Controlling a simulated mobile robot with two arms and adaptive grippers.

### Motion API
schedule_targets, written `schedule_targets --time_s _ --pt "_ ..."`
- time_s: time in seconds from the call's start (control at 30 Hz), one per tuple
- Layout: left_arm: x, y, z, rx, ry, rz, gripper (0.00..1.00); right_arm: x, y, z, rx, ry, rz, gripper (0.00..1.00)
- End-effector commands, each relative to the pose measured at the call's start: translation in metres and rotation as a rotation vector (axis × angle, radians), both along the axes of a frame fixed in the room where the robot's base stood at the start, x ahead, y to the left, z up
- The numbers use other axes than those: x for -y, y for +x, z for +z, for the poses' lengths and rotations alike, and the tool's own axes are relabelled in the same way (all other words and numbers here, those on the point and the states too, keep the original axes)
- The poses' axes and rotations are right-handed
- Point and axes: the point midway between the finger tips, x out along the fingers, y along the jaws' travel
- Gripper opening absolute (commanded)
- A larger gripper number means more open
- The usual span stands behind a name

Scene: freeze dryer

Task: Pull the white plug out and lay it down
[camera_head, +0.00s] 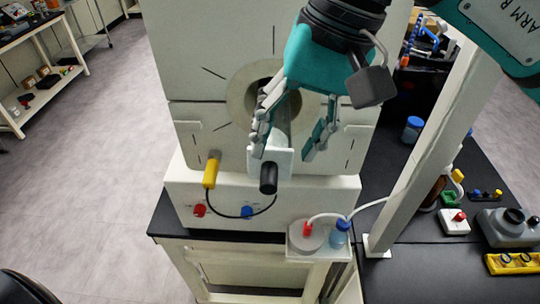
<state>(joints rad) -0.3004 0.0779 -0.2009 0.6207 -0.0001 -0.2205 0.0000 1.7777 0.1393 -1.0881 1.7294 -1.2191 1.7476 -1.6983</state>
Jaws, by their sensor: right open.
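In the head view, a pale part that looks like the white plug (284,158) juts from the round opening in the front of the freeze dryer (210,80). It has a white block at its near end and a black knob (268,178) in front. My right gripper (288,143) is open and reaches down from above. Its left finger overlaps the plug's left side in the picture; its right finger stands apart on the right. I cannot tell whether the left finger touches the plug. The gripper hides part of the opening. My left gripper is not in view.
A yellow-handled part (211,172) with a black cable is left of the plug. Red (199,210) and blue (247,212) knobs sit below. A small shelf (308,254) holds tubed red- and blue-topped items. The black bench (400,270) at right carries a pale post and several small objects.

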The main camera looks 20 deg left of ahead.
Motion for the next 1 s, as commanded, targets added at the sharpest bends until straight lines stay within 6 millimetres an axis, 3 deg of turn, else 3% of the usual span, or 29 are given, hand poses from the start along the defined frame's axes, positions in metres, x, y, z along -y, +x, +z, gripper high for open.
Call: schedule_targets --time_s 0.6,1.0 --pt "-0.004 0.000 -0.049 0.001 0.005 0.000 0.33 -0.020 -0.006 -0.075 -0.001 -0.001 -0.001 0.46" --pt "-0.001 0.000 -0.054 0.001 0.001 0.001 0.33 -0.023 -0.007 -0.082 -0.002 -0.002 -0.004 0.46"
